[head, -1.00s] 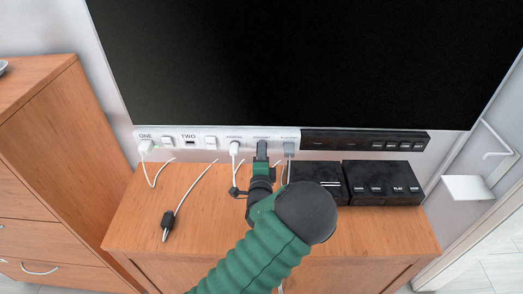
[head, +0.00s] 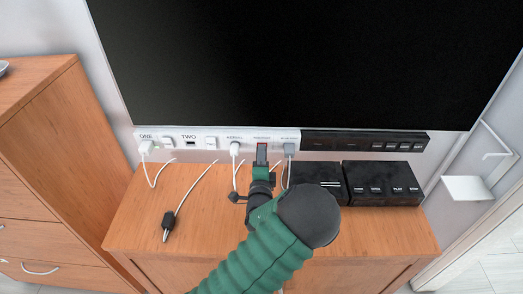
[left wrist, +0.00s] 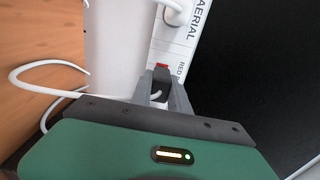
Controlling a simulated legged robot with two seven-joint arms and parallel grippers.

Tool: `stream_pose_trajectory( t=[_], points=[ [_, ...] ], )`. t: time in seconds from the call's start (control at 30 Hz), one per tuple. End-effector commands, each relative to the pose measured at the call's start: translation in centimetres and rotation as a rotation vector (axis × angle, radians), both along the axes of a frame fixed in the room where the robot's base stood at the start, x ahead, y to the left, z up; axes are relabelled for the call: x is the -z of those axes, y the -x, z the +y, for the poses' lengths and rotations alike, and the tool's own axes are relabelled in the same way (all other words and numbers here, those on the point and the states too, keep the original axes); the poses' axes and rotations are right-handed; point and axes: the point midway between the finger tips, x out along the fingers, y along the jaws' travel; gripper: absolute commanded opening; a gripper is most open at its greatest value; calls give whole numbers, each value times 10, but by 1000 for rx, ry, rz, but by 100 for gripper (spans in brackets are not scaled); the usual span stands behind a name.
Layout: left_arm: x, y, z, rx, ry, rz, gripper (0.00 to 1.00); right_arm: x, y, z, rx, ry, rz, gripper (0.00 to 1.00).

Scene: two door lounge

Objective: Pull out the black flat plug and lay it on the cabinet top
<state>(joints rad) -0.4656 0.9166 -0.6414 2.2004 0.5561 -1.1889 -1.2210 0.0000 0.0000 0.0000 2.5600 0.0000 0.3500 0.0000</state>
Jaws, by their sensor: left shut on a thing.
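My left gripper (head: 262,156) is shut on a small dark plug just in front of the white socket strip (head: 222,142). The left wrist view shows this black plug (left wrist: 161,75) between the finger tips, with a white cable loop at it. A red patch, likely the socket opening, shows just past the plug beside the RED label; I cannot tell whether the plug's tip is clear of it. The gripper hides most of the plug in the head view. The wooden cabinet top (head: 215,230) lies below. My right gripper is not in view.
Another black connector (head: 168,219) on a white cable lies on the cabinet's left. White plug (head: 235,147) and grey plug (head: 289,148) sit either side of my gripper. Black boxes (head: 384,184) stand at right. The large screen (head: 300,60) hangs above. The cabinet's middle front is partly free.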

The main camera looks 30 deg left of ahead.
Motion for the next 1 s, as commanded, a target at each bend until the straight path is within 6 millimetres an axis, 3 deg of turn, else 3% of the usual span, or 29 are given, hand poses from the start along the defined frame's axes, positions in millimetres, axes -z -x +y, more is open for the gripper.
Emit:
stream_pose_trajectory(
  t=[1.0],
  points=[
    [-1, 34, -21, 0, -1, 1, 0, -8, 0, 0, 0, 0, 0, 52]
  ],
)
